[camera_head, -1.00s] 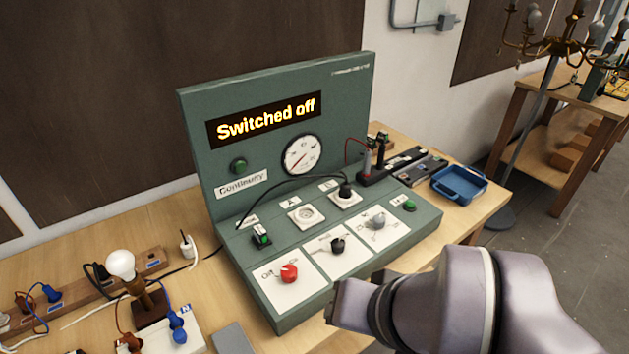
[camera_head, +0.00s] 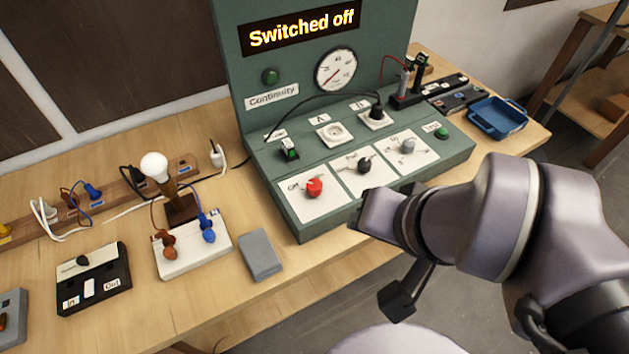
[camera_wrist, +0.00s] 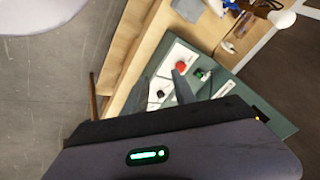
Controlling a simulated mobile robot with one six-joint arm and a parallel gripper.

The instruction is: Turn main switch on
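A green test panel (camera_head: 230,50) stands on the table, its display reading "Switched off". A red knob (camera_head: 314,187) sits on a white plate marked "Off" at the front left of its sloped face; no label naming it the main switch is readable. The red knob also shows in the wrist view (camera_wrist: 182,65). My gripper (camera_head: 366,212) is at the panel's front edge, right of the red knob and apart from it. In the wrist view, my two grey fingers (camera_wrist: 160,76) stand apart with nothing between them.
A black knob (camera_head: 364,165) and a grey knob (camera_head: 407,146) sit right of the red one. A green button (camera_head: 442,132) is at the panel's right. A bulb (camera_head: 154,166) on its stand, a grey block (camera_head: 260,254) and a blue tray (camera_head: 497,118) are on the table.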

